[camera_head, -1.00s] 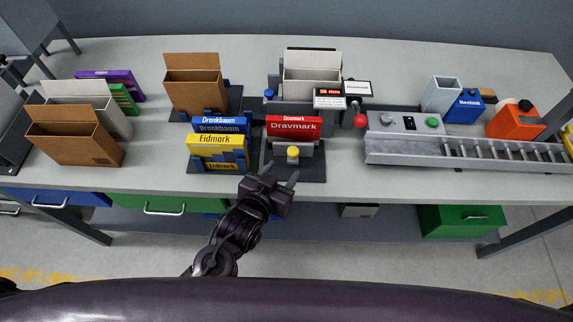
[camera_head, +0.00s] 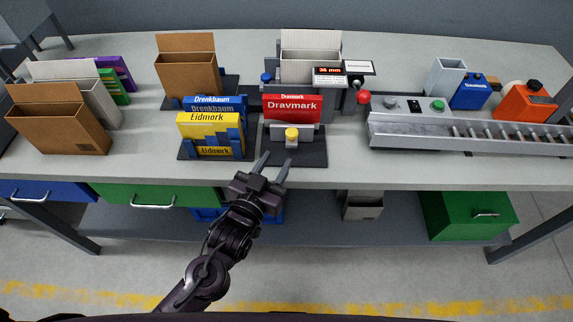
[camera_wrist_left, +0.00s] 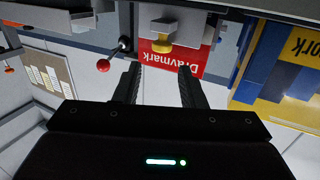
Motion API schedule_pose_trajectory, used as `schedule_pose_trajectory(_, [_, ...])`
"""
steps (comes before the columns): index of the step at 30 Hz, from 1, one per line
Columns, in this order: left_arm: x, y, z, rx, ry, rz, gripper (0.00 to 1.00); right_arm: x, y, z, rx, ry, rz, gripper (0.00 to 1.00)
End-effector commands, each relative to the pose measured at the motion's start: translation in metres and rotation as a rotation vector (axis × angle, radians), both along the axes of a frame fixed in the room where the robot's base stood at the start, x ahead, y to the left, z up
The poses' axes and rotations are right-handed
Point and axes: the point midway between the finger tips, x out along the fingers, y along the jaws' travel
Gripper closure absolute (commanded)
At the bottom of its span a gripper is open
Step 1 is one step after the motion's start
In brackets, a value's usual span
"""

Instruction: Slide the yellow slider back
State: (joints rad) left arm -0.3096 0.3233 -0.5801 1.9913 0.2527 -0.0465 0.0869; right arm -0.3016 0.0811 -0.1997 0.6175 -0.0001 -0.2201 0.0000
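The yellow slider (camera_head: 291,134) is a small round knob on a light block, standing on a dark base plate (camera_head: 312,157) in front of the red Dravmark box (camera_head: 291,107). My left gripper (camera_head: 272,166) is open and empty at the table's front edge, a little in front of and left of the slider, apart from it. In the left wrist view the slider (camera_wrist_left: 162,43) shows beyond and between the two fingers (camera_wrist_left: 160,78), against the red box (camera_wrist_left: 200,60). My right gripper is in neither current view.
Yellow and blue boxes (camera_head: 208,131) stand in a holder left of the slider. A red ball knob (camera_head: 364,97) is behind it to the right. A roller conveyor (camera_head: 450,138) lies at right. Brown cartons (camera_head: 187,77) stand at left.

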Motion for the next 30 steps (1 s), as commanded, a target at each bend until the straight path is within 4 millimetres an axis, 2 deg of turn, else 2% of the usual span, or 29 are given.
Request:
schedule_pose_trajectory(1, [0.003, 0.001, -0.007, -0.008, -0.019, 0.001, 0.63, -0.004, 0.0, -0.011, 0.0, 0.006, 0.0, 0.48])
schedule_pose_trajectory(3, [0.007, 0.001, -0.004, -0.015, -0.036, 0.002, 0.63, -0.009, -0.001, -0.012, -0.001, 0.012, 0.0, 0.48])
schedule_pose_trajectory(8, [0.023, -0.005, 0.001, -0.018, -0.041, 0.002, 0.63, -0.006, 0.0, -0.005, -0.001, 0.008, 0.0, 0.48])
schedule_pose_trajectory(13, [0.049, -0.017, 0.002, -0.018, -0.04, 0.0, 0.63, 0.008, 0.001, 0.002, 0.002, -0.013, 0.0, 0.48])
schedule_pose_trajectory(18, [0.069, -0.025, 0.0, -0.017, -0.038, 0.001, 0.63, 0.01, 0.001, 0.006, 0.001, -0.015, 0.0, 0.48])
schedule_pose_trajectory(22, [0.076, -0.028, -0.001, -0.015, -0.037, 0.0, 0.63, 0.008, 0.001, 0.006, 0.001, -0.011, 0.0, 0.48])
schedule_pose_trajectory(30, [0.077, -0.029, -0.002, -0.016, -0.037, 0.0, 0.63, 0.002, 0.001, 0.005, 0.001, -0.003, 0.0, 0.48])
